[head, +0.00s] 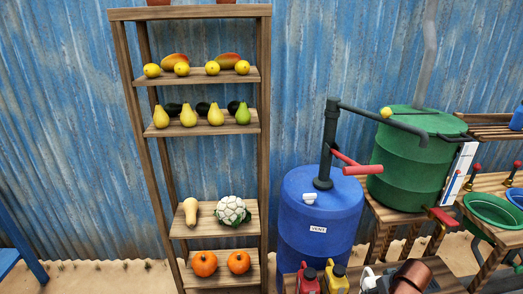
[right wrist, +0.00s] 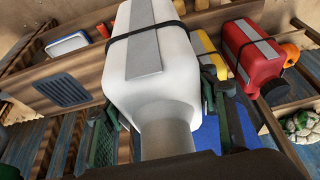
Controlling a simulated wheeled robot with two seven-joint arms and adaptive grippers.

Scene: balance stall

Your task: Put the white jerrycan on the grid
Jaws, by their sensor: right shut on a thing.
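The white jerrycan (right wrist: 170,65), with a black strap and a grey band, fills the middle of the right wrist view. My right gripper (right wrist: 160,112) is shut on it, with one dark green finger on each side. Whether its base touches the bench is hard to tell. In the head view a white piece of it (head: 369,280) shows at the bottom edge, mostly cut off. A dark slatted grid (right wrist: 62,92) is set in the wooden bench, left of the jerrycan in the right wrist view, and the jerrycan is apart from it. My left gripper is not in view.
A red jerrycan (head: 308,279) and a yellow jerrycan (head: 337,278) stand close beside the white one. Behind the bench are a blue barrel (head: 318,215) with a red-handled pump and a green barrel (head: 405,165). A shelf (head: 215,77) of produce stands left.

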